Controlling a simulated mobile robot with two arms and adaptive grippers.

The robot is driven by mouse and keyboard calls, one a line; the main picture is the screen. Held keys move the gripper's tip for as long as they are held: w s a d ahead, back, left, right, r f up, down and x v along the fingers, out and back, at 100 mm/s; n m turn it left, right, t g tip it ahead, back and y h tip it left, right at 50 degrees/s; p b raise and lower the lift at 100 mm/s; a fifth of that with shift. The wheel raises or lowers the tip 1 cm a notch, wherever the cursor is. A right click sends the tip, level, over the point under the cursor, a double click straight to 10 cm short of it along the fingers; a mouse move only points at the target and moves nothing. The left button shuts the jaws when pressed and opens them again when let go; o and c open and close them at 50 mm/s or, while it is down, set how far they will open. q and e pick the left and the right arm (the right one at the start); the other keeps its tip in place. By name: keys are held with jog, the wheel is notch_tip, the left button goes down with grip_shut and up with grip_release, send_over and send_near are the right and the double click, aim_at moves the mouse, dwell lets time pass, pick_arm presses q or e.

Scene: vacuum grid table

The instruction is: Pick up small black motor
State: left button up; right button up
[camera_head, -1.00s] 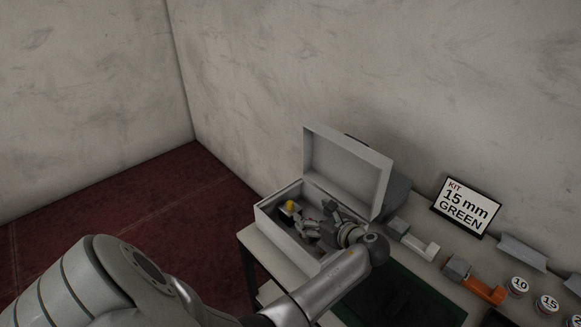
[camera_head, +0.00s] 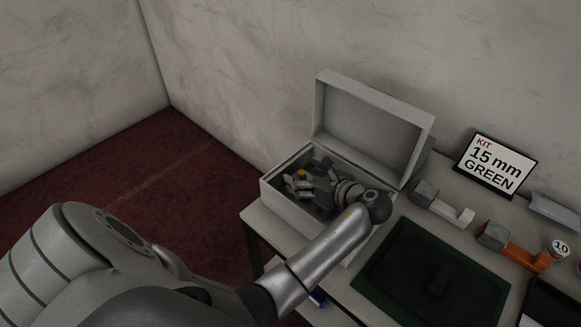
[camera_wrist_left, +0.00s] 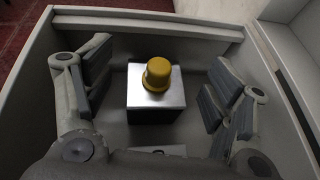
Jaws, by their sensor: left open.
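A small motor-like block (camera_wrist_left: 155,100) with a dark body, a shiny silver top and a yellow cap stands upright inside the grey box (camera_head: 283,205). My left gripper (camera_wrist_left: 158,82) is open inside the box, with one finger pair on each side of the block and a visible gap on both sides. In the head view, my left gripper (camera_head: 309,180) partly hides the block. My right gripper is not in view.
The box's raised lid (camera_head: 365,125) stands behind my left arm, and its walls surround the gripper closely. A green mat with a dark surface (camera_head: 405,265), a grey-and-white part (camera_head: 440,205), an orange part (camera_head: 520,252) and a kit sign (camera_head: 495,165) are to the right.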

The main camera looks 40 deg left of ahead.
pick_arm(q)
jog(key=shift+d, duration=0.1)
jog(key=shift+d+r, duration=0.15)
jog(key=shift+s+d+r, duration=0.1)
jog(key=shift+d, duration=0.1)
jog(key=shift+c, duration=0.4)
jog(key=shift+a, duration=0.1)
jog(key=c, duration=1.2)
grip_shut()
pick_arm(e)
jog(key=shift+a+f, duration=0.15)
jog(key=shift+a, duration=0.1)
